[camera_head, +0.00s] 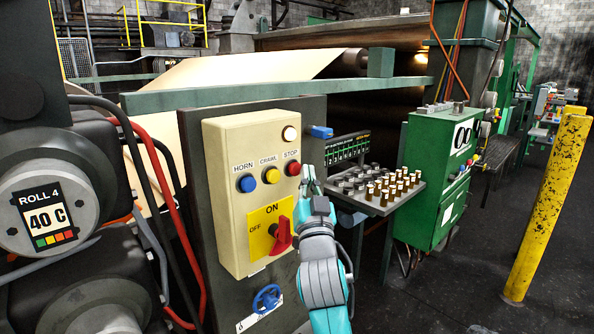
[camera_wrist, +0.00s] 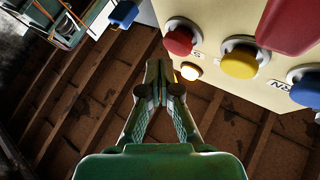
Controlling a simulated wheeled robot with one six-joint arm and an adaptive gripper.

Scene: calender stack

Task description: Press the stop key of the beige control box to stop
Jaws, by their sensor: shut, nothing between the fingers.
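The beige control box (camera_head: 222,142) is fixed to a dark panel. Its red stop key (camera_head: 293,169) is at the right end of a row with the yellow crawl key (camera_head: 271,175) and the blue horn key (camera_head: 247,184). In the wrist view the red stop key (camera_wrist: 180,39) is at the top, just ahead and right of my fingertips. My gripper (camera_head: 309,175) is shut and empty, beside the right edge of the box near the stop key. In the wrist view its fingertips (camera_wrist: 158,72) meet. Whether they touch anything I cannot tell; a gap seems to show.
A lit lamp (camera_head: 290,133) is above the stop key. A red rotary switch (camera_head: 281,236) sticks out below on a yellow plate. A tray of small cylinders (camera_head: 375,190) and a green cabinet (camera_head: 433,175) stand to the right. A yellow post (camera_head: 549,205) stands further right.

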